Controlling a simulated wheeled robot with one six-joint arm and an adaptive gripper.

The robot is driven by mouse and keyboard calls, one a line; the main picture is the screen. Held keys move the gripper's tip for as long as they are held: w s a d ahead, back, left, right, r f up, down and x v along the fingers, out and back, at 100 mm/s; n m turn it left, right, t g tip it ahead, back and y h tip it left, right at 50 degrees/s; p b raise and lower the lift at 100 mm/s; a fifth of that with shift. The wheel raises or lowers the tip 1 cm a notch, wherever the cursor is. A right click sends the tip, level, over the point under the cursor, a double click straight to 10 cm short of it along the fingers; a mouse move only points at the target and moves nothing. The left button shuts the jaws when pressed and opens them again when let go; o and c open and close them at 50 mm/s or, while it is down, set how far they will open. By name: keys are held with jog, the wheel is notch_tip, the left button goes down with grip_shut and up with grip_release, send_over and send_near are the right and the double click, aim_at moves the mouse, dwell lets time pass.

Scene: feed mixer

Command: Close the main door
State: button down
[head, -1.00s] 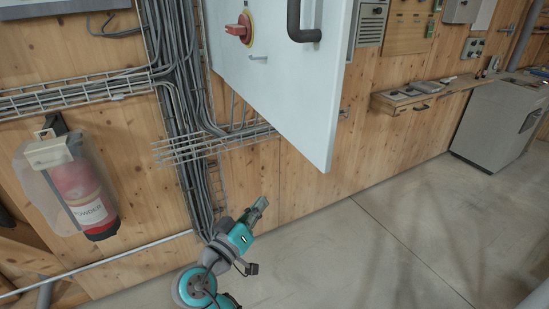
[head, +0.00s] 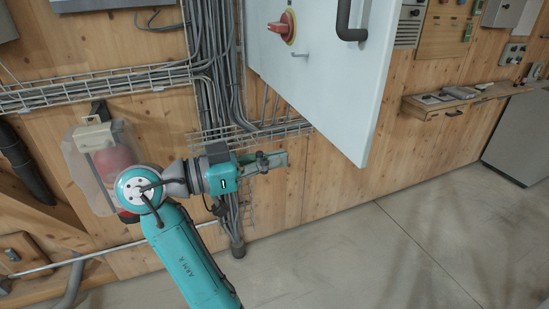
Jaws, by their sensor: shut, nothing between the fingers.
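The main door (head: 325,75) is a pale grey-white cabinet door. It stands swung out from the wooden wall, with its lower corner over the floor side. A dark bar handle (head: 344,22) and a red rotary switch (head: 283,27) are on its face. My gripper (head: 284,159) is shut and empty, pointing right, left of and below the door's lower edge. It looks apart from the door. The door's upper part is cut off by the frame.
Cables and a wire tray (head: 250,130) run along the wall behind my gripper. A fire extinguisher (head: 112,158) hangs at left, partly behind my arm. A wooden shelf (head: 455,100) and grey cabinet (head: 520,135) stand at right. The concrete floor (head: 380,255) is clear.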

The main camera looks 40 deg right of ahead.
aim_at(340, 146)
jog(key=x, duration=1.1)
